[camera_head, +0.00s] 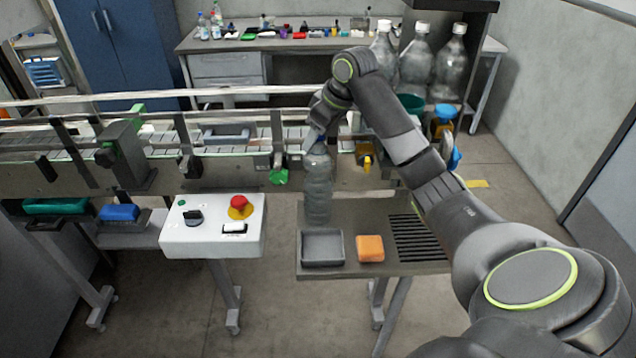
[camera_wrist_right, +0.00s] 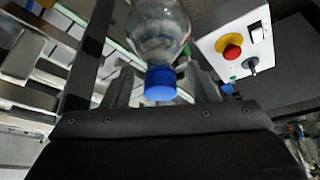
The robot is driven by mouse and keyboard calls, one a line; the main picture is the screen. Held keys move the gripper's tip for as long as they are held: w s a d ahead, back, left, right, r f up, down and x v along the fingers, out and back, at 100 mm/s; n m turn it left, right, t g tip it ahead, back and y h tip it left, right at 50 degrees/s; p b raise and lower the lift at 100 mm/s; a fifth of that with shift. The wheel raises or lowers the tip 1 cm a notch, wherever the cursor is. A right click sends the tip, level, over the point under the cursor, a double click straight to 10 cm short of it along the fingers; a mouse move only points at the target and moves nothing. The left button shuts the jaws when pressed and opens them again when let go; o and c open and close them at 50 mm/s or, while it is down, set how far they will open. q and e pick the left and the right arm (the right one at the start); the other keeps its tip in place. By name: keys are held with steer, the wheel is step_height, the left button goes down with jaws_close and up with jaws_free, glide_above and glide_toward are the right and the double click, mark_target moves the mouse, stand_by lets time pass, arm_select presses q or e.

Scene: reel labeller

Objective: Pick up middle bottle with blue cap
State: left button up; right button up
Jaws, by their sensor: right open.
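A clear bottle with a blue cap (camera_head: 318,185) stands upright on the small table (camera_head: 375,262) in front of the conveyor. Its cap (camera_wrist_right: 161,84) and shoulder show large in the right wrist view. My right gripper (camera_head: 318,128) is at the top of this bottle. In the right wrist view its open fingers (camera_wrist_right: 162,92) lie on either side of the cap and neck; I cannot tell whether they touch. Three large clear bottles with white caps (camera_head: 414,60) stand behind my right arm. My left gripper is not in view.
A grey tray (camera_head: 323,262) and an orange block (camera_head: 370,248) are on the small table near the bottle. A white control box (camera_head: 213,242) with a red button stands to the left. The conveyor (camera_head: 80,172) runs behind.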

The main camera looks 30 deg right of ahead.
steer(key=c, duration=1.1)
jaws_close()
steer(key=shift+s+f, duration=0.1)
stand_by(0.4)
